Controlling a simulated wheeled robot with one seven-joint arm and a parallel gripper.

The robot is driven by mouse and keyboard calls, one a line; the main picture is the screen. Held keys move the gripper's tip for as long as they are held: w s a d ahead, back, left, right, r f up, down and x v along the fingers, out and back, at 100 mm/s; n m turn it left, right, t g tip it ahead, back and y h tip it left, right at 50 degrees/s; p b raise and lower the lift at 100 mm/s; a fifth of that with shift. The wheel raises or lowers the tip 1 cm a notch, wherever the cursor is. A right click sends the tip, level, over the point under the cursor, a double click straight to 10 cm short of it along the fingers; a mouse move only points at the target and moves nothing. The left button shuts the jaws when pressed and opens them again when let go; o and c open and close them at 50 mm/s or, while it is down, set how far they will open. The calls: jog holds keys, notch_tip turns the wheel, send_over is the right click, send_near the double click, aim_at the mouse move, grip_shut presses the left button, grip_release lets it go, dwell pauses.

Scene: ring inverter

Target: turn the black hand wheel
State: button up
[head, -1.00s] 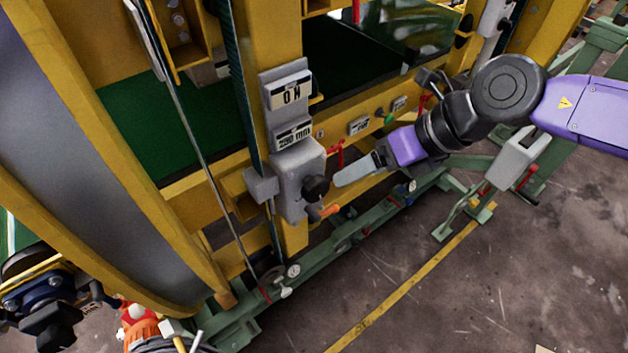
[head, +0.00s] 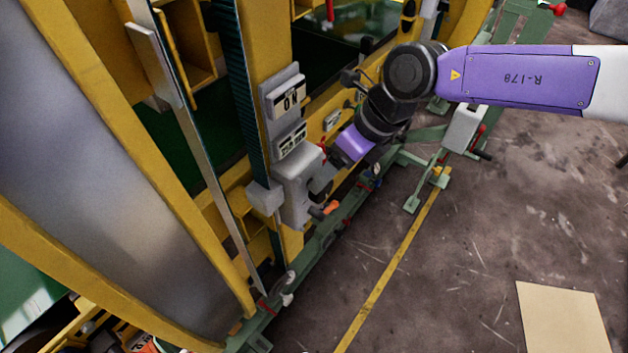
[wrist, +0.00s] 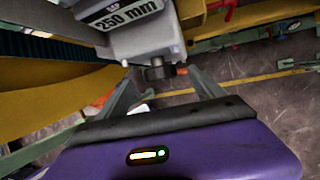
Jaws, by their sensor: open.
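The black hand wheel (wrist: 160,71) sticks out from the grey housing (wrist: 145,35) under a "250 mm" plate. In the wrist view it lies between the two fingers of my gripper (wrist: 163,88). The fingers are spread apart and I see a gap on both sides of the wheel, so it is not clamped. In the head view my gripper (head: 322,180) is right at the front of the grey housing (head: 296,182), and its fingers largely hide the wheel.
An orange-tipped lever (head: 330,208) sits just below the wheel. A yellow post (head: 262,50) carries the housing, with a large curved yellow-rimmed drum (head: 110,190) to its left. Green rails (head: 330,235) run along the floor. Open floor (head: 460,250) lies to the right.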

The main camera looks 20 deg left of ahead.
jog(key=shift+p+x, duration=0.45)
jog(key=shift+x, duration=2.3)
jog(key=c, duration=1.4)
jog(key=g+b, duration=0.1)
jog(key=b, duration=0.1)
jog(key=f+g+y+b, duration=0.1)
jog(key=g+b, duration=0.1)
jog(key=b, duration=0.1)
jog(key=shift+w+m, duration=0.3)
jog(key=shift+m, duration=0.1)
jog(key=g+y+b, duration=0.2)
jog(key=g+b, duration=0.1)
jog(key=b, duration=0.4)
jog(key=shift+w+m, duration=0.15)
jog(key=shift+m, duration=0.25)
jog(key=g+b, duration=0.1)
jog(key=b, duration=0.2)
jog(key=shift+d, duration=0.1)
jog(key=shift+r+g+y+b, duration=0.1)
jog(key=shift+g+y+b, duration=0.2)
jog(key=shift+b, duration=0.5)
jog(key=shift+w+r+m, duration=0.1)
jog(key=shift+r+m, duration=0.1)
jog(key=shift+m, duration=0.1)
